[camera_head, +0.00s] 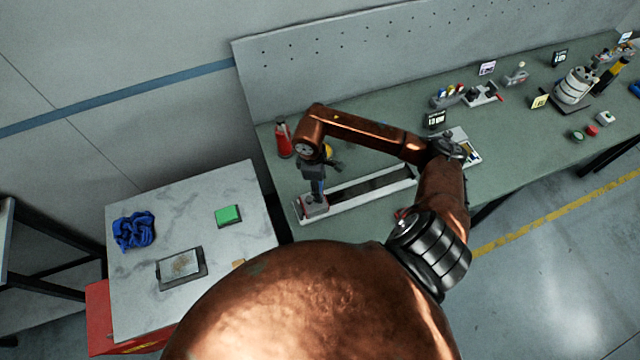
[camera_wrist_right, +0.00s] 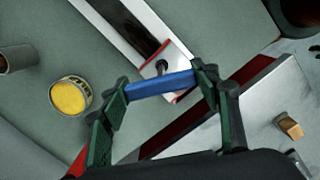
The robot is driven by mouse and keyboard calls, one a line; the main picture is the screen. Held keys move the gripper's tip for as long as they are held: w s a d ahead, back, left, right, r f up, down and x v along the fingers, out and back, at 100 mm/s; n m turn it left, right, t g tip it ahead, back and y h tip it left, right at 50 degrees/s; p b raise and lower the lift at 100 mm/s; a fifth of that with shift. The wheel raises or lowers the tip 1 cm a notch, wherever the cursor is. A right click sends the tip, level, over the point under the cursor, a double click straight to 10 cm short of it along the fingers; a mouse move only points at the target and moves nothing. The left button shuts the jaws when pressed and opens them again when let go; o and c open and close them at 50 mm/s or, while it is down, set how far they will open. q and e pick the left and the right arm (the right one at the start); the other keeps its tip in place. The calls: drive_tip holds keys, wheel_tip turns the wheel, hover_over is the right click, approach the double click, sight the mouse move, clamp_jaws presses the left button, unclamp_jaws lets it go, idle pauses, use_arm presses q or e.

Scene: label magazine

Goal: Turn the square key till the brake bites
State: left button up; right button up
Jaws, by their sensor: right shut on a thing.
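The square key's blue bar handle (camera_wrist_right: 160,85) lies crosswise between the fingertips of my right gripper (camera_wrist_right: 158,88), which is shut on its two ends. The handle also shows in the head view (camera_head: 318,188) under my right gripper (camera_head: 316,175). It is over the near-left end of the long pale label magazine (camera_head: 355,195), at the grey and red end block (camera_head: 311,208). In the wrist view a small dark round part (camera_wrist_right: 162,67) shows beside the handle on the magazine's end. The key's lower end is hidden, so its seating cannot be told. My left gripper is out of view.
A red bottle (camera_head: 283,138) stands behind the magazine. A yellow-topped tin (camera_wrist_right: 70,97) is close by. A side table (camera_head: 190,220) holds a blue cloth (camera_head: 133,231), a green block (camera_head: 228,215) and a grey plate (camera_head: 181,267). Other devices stand farther right.

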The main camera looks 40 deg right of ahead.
drive_tip(key=shift+s+f, duration=0.1)
drive_tip(key=shift+f, duration=0.05)
drive_tip(key=o, duration=0.7)
drive_tip(key=shift+o, duration=0.8)
drive_tip(key=o, duration=0.4)
